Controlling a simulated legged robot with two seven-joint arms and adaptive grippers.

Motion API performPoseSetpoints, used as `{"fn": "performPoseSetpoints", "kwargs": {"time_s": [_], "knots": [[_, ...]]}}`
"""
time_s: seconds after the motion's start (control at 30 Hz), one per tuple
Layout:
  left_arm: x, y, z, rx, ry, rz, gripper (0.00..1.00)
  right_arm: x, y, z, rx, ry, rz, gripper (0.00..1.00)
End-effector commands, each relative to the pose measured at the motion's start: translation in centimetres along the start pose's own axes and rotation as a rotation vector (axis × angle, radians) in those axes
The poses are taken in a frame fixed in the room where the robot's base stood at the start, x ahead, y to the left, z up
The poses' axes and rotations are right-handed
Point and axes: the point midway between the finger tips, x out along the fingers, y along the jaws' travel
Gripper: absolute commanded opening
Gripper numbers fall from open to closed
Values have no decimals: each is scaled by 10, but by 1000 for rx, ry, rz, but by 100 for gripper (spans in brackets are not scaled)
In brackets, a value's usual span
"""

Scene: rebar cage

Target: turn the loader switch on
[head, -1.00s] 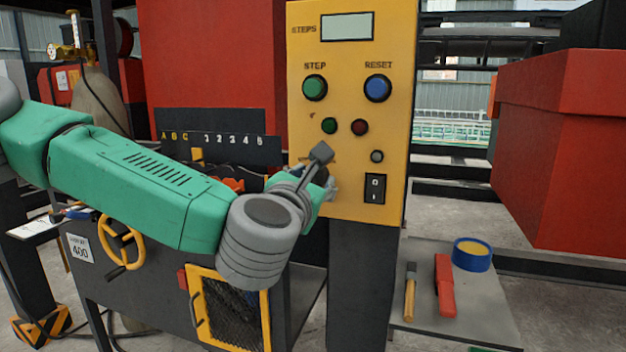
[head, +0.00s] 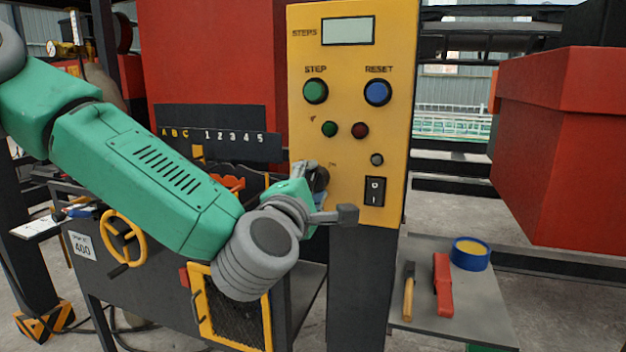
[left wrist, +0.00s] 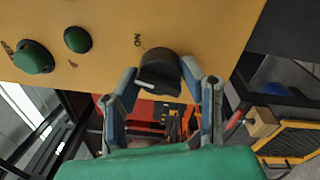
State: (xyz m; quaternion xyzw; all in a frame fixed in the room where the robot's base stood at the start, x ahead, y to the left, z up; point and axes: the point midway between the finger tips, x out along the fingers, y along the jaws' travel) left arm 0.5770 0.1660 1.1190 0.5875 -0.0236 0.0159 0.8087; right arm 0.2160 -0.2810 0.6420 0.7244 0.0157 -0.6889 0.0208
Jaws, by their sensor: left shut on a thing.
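The loader switch is a black rotary knob (left wrist: 159,64) on the yellow panel (head: 352,135), with an ON label beside it in the left wrist view. In the head view the knob (head: 320,179) is mostly hidden by my gripper and wrist. My left gripper (left wrist: 160,78) has one finger on each side of the knob and is shut on it. In the head view the gripper (head: 312,178) meets the panel's lower left. Which mark the knob points at is hard to tell. My right gripper is not in view.
The panel also carries a green STEP button (head: 315,91), a blue RESET button (head: 377,93), small lamps and a black rocker switch (head: 375,191). A red-handled tool (head: 442,285) and a blue roll (head: 470,253) lie on a grey shelf at the right.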

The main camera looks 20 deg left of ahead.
Motion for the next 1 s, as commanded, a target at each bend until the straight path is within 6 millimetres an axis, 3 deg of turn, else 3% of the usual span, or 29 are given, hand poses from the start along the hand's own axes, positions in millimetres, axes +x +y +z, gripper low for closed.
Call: {"fn": "performPoseSetpoints", "kwargs": {"time_s": [0.5, 1.0], "knots": [[-1, -4, -1, 407, -28, -6, 8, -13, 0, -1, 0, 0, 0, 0], [-2, -8, -2, 527, -38, -10, 8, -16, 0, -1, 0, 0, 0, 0]]}}
